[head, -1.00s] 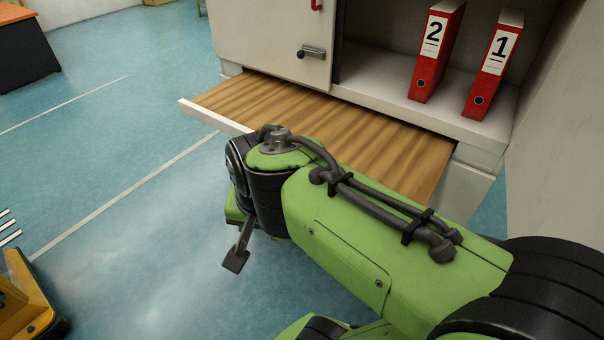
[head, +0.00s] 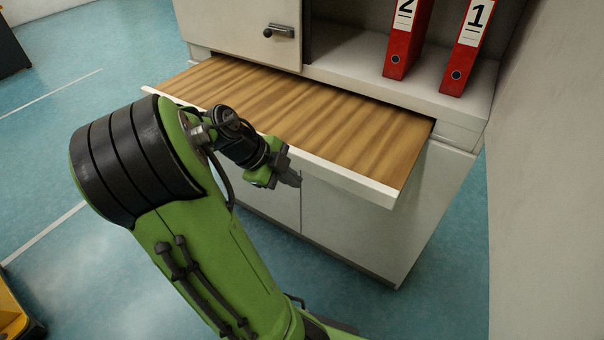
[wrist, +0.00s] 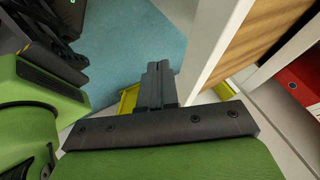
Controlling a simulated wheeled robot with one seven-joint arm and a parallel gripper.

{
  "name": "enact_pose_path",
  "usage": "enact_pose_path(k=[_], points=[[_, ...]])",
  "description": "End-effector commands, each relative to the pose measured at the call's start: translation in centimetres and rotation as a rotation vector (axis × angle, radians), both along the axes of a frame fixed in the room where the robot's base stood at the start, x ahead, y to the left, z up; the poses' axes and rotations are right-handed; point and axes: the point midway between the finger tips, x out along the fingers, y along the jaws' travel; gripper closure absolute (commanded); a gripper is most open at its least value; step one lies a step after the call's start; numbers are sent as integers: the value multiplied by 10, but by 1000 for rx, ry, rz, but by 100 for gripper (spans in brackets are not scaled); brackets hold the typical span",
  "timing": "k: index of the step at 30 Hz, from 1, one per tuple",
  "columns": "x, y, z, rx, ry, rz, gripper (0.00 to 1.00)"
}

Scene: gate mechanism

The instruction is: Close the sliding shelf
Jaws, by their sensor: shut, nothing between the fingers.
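The sliding shelf (head: 310,115) is a wood-topped board with a white front edge (head: 350,180). It is pulled out of the white cabinet, below the compartment with the binders. My gripper (head: 291,179) is shut and empty. In the head view it overlaps the front of the shelf near the middle of its white edge. In the wrist view my gripper (wrist: 158,68) points forward beside the white edge of the shelf (wrist: 215,40), with a narrow gap visible between them. I cannot tell whether it touches the shelf.
Two red binders (head: 408,45) stand in the open compartment above. A cabinet door with a dark handle (head: 279,31) is at upper left. A wall (head: 545,170) closes off the right side.

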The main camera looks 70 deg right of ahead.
Motion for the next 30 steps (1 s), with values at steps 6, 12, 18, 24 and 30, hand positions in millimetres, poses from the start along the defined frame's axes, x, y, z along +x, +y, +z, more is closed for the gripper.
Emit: enact_pose_path(k=[6, 12, 18, 24, 30], points=[[-12, -32, -9, -1, 0, -4, 100], [-14, -43, -8, 2, 0, 2, 100], [-14, -43, -8, 2, -1, 2, 100], [-15, -48, -9, 1, -1, 1, 100], [-23, -79, -10, -3, 0, -3, 100]])
